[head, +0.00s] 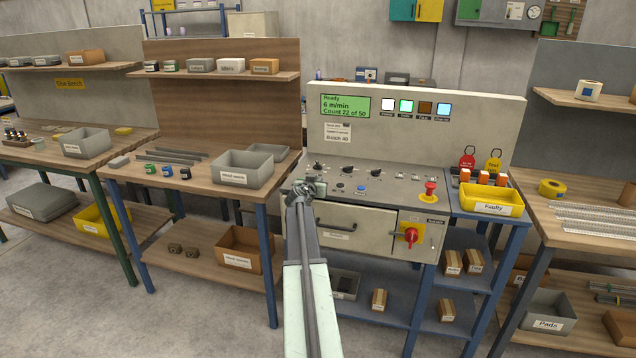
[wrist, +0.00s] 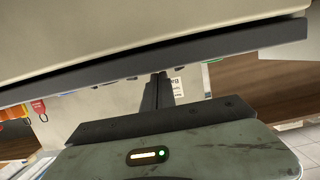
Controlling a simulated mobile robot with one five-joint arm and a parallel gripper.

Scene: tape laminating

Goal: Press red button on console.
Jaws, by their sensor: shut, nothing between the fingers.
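The console (head: 385,172) is a grey-topped control desk with a pale back panel and several knobs and buttons. A red mushroom-shaped button (head: 430,188) stands on a yellow base near the right end of its top. My gripper (head: 304,188) is at the left end of the console, well left of that button and apart from it. In the wrist view my gripper's dark fingers (wrist: 158,88) are together and hold nothing. The red button cannot be made out in the wrist view. My gripper hides part of the console's left end.
A red rotary switch (head: 411,235) on a yellow plate is on the console's front, beside a drawer (head: 345,226). A yellow "Faulty" bin (head: 485,203) stands right of the console. A wooden bench (head: 190,180) with a grey bin (head: 243,172) is at left.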

